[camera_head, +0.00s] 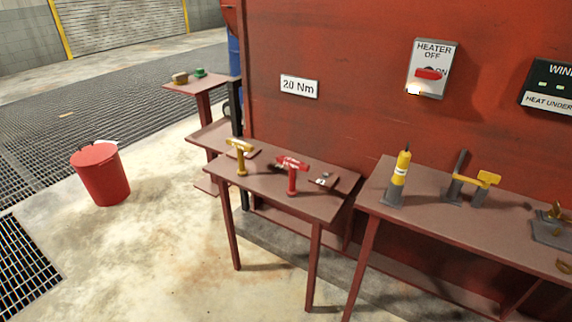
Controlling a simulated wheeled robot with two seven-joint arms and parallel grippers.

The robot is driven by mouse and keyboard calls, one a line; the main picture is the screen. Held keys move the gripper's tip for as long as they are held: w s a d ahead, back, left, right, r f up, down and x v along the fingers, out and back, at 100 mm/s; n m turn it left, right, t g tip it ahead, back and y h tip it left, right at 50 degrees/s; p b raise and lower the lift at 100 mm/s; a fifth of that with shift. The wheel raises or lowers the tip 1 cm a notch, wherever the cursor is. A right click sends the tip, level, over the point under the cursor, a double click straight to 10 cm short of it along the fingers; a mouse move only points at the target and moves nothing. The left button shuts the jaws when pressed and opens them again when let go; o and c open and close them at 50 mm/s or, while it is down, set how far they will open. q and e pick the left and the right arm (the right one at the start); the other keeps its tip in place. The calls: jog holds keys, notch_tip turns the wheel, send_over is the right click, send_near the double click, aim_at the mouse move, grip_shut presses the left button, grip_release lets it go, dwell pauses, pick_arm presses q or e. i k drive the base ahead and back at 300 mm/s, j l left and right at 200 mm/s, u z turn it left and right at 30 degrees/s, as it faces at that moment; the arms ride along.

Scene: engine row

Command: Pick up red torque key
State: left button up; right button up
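The red torque key (292,174) is a T-shaped tool with a red handle and shaft. It stands upright on a small brown table (262,189) against the red wall. A similar yellow T-shaped key (240,156) stands to its left on the same table. Neither of my grippers shows in the head view.
Small items (323,180) lie right of the red key. A longer table (420,213) to the right bears a yellow-and-grey cone-like tool (397,179) and a yellow-handled lever (477,180). A red bucket (101,175) stands on the floor at left. The floor before the small table is clear.

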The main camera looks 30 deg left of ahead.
aim_at(291, 192)
jog(key=u, duration=1.3)
jog(key=z, duration=1.3)
jog(key=i+j+u, duration=0.5)
jog(key=j, duration=0.2)
jog(key=i+j+u, duration=0.35)
jog(key=j+u, duration=0.15)
jog(key=i+j, duration=0.05)
jog(key=j, duration=0.05)
